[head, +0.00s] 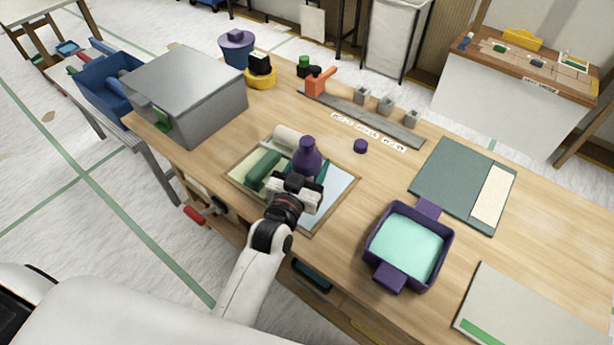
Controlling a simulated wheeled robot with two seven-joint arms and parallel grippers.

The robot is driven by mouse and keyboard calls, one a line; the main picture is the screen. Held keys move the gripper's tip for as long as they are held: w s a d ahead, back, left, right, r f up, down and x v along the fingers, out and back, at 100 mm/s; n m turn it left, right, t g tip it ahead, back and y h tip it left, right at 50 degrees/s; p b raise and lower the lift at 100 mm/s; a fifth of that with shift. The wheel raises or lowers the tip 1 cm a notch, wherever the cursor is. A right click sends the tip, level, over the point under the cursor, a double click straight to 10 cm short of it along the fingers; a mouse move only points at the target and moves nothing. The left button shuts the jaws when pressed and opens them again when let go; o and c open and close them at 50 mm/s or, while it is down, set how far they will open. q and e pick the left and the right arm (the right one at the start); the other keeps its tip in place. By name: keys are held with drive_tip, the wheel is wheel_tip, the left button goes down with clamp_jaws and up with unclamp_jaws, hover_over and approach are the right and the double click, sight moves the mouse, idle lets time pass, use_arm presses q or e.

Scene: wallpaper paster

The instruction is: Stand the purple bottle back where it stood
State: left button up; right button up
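The purple bottle (307,157) looks roughly upright over the framed board (341,186) near the middle of the table. My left gripper (298,180) is right at the bottle's lower part, on its near side. The gripper hides the bottle's base, so I cannot tell whether the bottle rests on the board or is held above it. The fingertips are too hidden to show whether they are closed on it. A small purple cap (360,146) lies on the table to the right of the bottle. My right gripper is not in view.
A green roll (263,170) and a pale roll (290,138) lie on the board beside the bottle. A purple tray (379,248) with mint contents stands to the right. A grey box (187,75) stands at the left. Bare wood (385,180) lies between the board and a dark green mat (447,180).

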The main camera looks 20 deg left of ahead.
sight(308, 176)
use_arm(q)
wheel_tip(308, 176, down, 4)
drive_tip(key=shift+r, duration=0.25)
drive_tip(key=shift+f, duration=0.3)
drive_tip(key=o, duration=1.2)
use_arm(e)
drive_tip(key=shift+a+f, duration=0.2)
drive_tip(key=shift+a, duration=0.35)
use_arm(q)
drive_tip(key=shift+r, duration=0.15)
drive_tip(key=shift+s+r, duration=0.1)
drive_tip(key=shift+s, duration=0.05)
drive_tip(key=s, duration=0.8)
drive_tip(key=s+a+b, duration=0.1)
drive_tip(key=s, duration=0.2)
drive_tip(key=shift+s, duration=0.4)
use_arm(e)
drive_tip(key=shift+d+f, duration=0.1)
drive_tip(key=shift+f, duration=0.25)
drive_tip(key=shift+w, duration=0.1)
